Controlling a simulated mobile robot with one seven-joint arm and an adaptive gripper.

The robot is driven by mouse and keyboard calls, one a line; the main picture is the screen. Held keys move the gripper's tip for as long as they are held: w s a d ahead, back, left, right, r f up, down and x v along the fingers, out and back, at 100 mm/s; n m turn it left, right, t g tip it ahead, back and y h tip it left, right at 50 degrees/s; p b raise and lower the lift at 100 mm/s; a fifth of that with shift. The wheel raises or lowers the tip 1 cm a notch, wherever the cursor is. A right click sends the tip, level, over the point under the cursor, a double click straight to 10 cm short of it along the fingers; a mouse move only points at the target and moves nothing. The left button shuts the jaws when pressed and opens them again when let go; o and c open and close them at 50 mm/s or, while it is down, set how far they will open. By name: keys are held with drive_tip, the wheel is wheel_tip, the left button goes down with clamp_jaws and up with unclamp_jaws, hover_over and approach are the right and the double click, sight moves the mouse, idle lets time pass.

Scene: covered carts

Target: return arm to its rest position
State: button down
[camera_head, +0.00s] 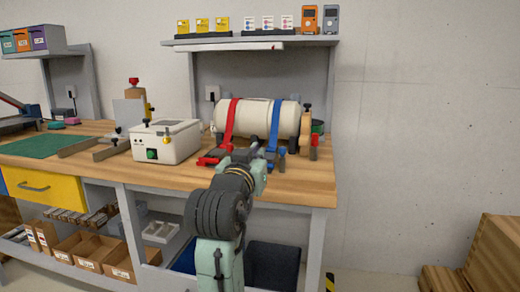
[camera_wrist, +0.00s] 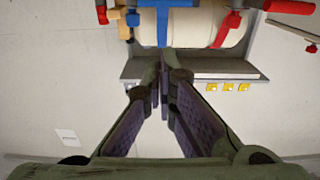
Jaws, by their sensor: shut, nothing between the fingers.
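My arm rises from the bottom middle of the head view and reaches toward the workbench. Its far end is in front of the white cylinder (camera_head: 265,117), near the red strap (camera_head: 230,122) and blue strap (camera_head: 273,125). In the wrist view my gripper (camera_wrist: 164,98) has its two long dark fingers drawn together at the tips, with nothing between them. The wrist picture is upside down, with the cylinder (camera_wrist: 195,28) at the top edge beyond the fingertips. The fingers are hard to make out in the head view.
The wooden workbench (camera_head: 300,184) carries a white box device (camera_head: 165,140) and a green mat (camera_head: 32,146). A shelf (camera_head: 250,43) with small boxes is above the cylinder. Cardboard bins (camera_head: 85,256) are below. Wooden crates (camera_head: 495,250) stand right; the floor between looks clear.

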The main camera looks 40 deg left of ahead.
drive_tip(key=shift+v, duration=1.55)
